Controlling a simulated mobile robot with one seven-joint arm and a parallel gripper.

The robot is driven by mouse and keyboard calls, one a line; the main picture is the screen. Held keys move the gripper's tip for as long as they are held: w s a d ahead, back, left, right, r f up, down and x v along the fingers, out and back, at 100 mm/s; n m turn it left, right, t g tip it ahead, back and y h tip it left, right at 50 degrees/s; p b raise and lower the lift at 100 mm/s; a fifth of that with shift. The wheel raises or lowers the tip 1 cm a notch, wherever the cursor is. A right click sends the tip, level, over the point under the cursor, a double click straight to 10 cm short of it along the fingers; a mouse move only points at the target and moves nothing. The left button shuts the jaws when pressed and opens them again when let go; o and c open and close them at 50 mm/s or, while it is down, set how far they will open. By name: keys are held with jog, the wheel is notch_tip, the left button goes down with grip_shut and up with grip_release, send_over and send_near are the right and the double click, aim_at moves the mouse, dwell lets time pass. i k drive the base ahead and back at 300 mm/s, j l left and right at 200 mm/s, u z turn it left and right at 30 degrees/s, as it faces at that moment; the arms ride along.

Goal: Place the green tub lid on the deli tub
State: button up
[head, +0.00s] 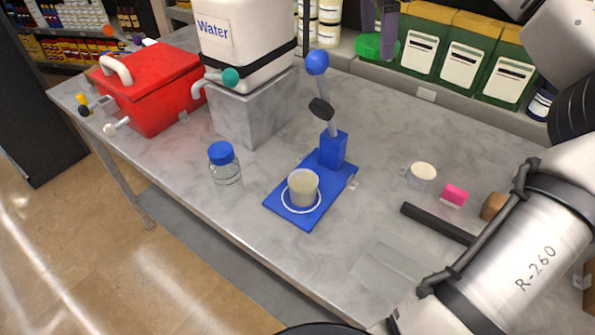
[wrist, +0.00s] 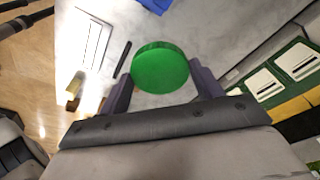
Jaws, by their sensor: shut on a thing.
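The green lid (head: 372,46) is held between the purple fingers of my gripper (head: 382,28), at the top of the head view. In the wrist view the round lid (wrist: 160,68) sits between the two fingers (wrist: 162,82). A pale, open-topped tub (head: 303,190) stands upright on a blue base plate with a white ring around its foot. A smaller cream cylinder (head: 423,173) stands to its right; I cannot tell for sure which is the deli tub. The gripper is apart from both, farther back.
A blue-handled stand (head: 333,148) rises behind the pale tub. A clear bottle with a blue cap (head: 224,165) is left of it. A black bar (head: 437,223), pink block (head: 454,195) and brown block (head: 493,207) lie at right. Green boxes (head: 470,60) line the back.

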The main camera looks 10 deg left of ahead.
aim_at(302, 184)
jog(key=k, duration=1.2)
